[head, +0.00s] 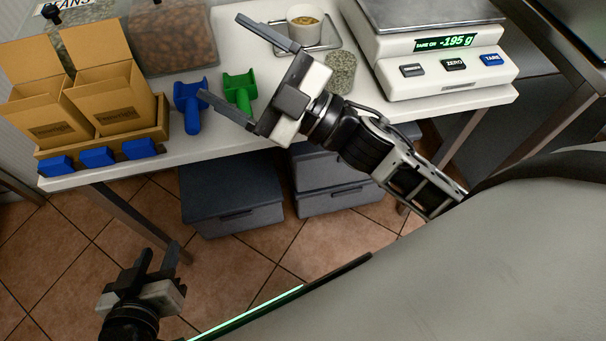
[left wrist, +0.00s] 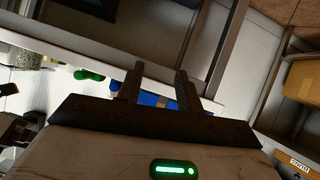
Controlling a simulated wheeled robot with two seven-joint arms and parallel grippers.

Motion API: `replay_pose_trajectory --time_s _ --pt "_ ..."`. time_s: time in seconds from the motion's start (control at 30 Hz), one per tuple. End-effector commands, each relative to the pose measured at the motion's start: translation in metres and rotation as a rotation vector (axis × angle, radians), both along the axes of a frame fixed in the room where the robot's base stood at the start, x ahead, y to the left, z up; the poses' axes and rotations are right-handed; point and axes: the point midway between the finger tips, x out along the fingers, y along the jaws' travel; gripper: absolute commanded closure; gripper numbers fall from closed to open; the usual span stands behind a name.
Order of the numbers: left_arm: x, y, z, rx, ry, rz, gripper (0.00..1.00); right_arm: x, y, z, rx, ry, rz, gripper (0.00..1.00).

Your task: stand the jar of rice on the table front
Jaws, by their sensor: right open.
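I cannot single out a jar of rice for certain. A white cup (head: 304,27) with yellowish-brown contents stands upright on a small metal tray (head: 331,38) at the back of the white table (head: 300,126). A grey speckled round thing (head: 341,74) is on the table in front of the tray; whether it is a jar or a mat is unclear. My right gripper (head: 243,72) is open and empty over the table, left of both. My left gripper (head: 156,262) is open and empty, low in front of the table; its fingers also show in the left wrist view (left wrist: 159,88).
A scale (head: 440,55) reading -195 g stands at the right. Blue (head: 189,105) and green (head: 240,90) scoops lie at the middle. Cardboard boxes (head: 115,95) in a tray and a bin of beans (head: 172,38) fill the left. Grey crates (head: 232,190) stand under the table.

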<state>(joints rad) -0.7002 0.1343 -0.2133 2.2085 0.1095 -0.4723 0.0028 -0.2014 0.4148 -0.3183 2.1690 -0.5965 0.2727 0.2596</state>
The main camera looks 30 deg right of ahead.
Motion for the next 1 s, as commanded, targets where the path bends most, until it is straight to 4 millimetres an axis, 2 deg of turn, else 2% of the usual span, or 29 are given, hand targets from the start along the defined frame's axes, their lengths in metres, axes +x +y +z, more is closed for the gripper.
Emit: replay_pose_trajectory --time_s 0.03,0.1,0.2,0.3,0.33,0.47,0.7,0.77,0.9,1.0 --pt "0.0 0.0 0.0 0.0 -0.001 0.0 0.64 0.003 -0.02 -0.043 0.123 0.247 -0.129 0.18" --pt "0.0 0.0 0.0 0.0 -0.001 0.0 0.64 -0.006 -0.04 -0.102 0.232 0.552 -0.264 0.18" --pt "0.0 0.0 0.0 0.0 -0.001 0.0 0.64 -0.036 -0.049 -0.168 0.31 0.883 -0.363 0.18" --pt "0.0 0.0 0.0 0.0 -0.001 0.0 0.64 -0.067 -0.048 -0.208 0.352 1.1 -0.402 0.18" --pt "0.0 0.0 0.0 0.0 -0.001 0.0 0.64 -0.074 -0.047 -0.215 0.358 1.143 -0.406 0.18" --pt "0.0 0.0 0.0 0.0 -0.001 0.0 0.64 -0.09 -0.044 -0.231 0.374 1.242 -0.412 0.18" --pt "0.0 0.0 0.001 0.0 -0.001 0.0 0.64 -0.091 -0.044 -0.232 0.374 1.248 -0.412 0.18" --pt "0.0 0.0 0.004 0.0 -0.001 0.0 0.64 -0.091 -0.044 -0.229 0.371 1.249 -0.413 0.18" --pt "-0.001 0.002 0.024 0.019 0.007 -0.001 0.64 -0.091 -0.046 -0.214 0.346 1.255 -0.427 0.18" --pt "0.0 0.004 0.02 0.047 0.026 -0.006 0.64 -0.092 -0.048 -0.21 0.324 1.261 -0.44 0.18"
